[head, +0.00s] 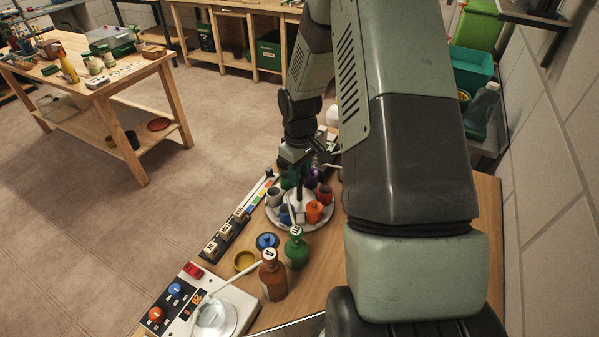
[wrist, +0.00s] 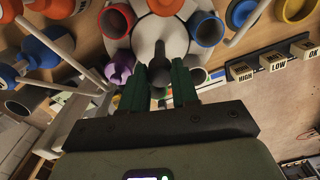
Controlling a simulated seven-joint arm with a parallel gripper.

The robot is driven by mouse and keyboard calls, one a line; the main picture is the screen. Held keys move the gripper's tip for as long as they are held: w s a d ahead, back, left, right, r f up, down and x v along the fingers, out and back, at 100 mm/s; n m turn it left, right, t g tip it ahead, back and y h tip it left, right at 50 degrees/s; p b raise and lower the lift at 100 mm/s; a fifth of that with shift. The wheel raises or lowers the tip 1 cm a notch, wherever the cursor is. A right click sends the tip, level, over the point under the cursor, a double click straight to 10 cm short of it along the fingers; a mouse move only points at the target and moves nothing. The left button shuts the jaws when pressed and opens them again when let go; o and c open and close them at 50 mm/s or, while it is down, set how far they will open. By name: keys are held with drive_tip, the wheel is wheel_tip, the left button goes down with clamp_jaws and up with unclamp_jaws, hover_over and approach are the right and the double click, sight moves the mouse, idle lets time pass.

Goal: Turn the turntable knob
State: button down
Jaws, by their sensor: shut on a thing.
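The turntable (head: 303,226) is a round white plate with coloured cups around its rim. It stands on the wooden bench in the head view, below my gripper. In the wrist view the turntable (wrist: 150,38) fills the top middle. Its grey knob (wrist: 159,60) stands up from the centre. The two dark green fingers of my gripper (wrist: 172,82) are shut on the knob, one on each side. In the head view my gripper (head: 295,175) is over the turntable, and the knob is hard to make out there.
Brown (head: 273,280) and green (head: 297,252) bottles stand in front of the turntable. A strip with labelled blocks (head: 226,232) runs along its left. A panel with red and blue buttons (head: 160,318) is at the near left. Cups closely surround my fingers.

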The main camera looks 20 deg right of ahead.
idle(0.3)
drive_tip(key=c, duration=0.8)
unclamp_jaws()
drive_tip(key=shift+c, duration=0.2)
wheel_tip(320, 180, up, 11)
drive_tip(key=s+a+r+m+t+h, duration=0.15)
drive_tip(key=s+r, duration=0.35)
drive_tip(key=r, duration=0.5)
drive_tip(key=s+a+r+m+t, duration=0.2)
drive_tip(key=s+r, duration=0.4)
drive_tip(key=s, duration=0.4)
drive_tip(key=s+a+r+m+t+y, duration=0.1)
drive_tip(key=s+a+r+m+t, duration=0.1)
drive_tip(key=s+r, duration=0.5)
drive_tip(key=s+a, duration=0.1)
drive_tip(key=s, duration=0.2)
drive_tip(key=shift+s+a, duration=0.2)
drive_tip(key=shift+s, duration=0.15)
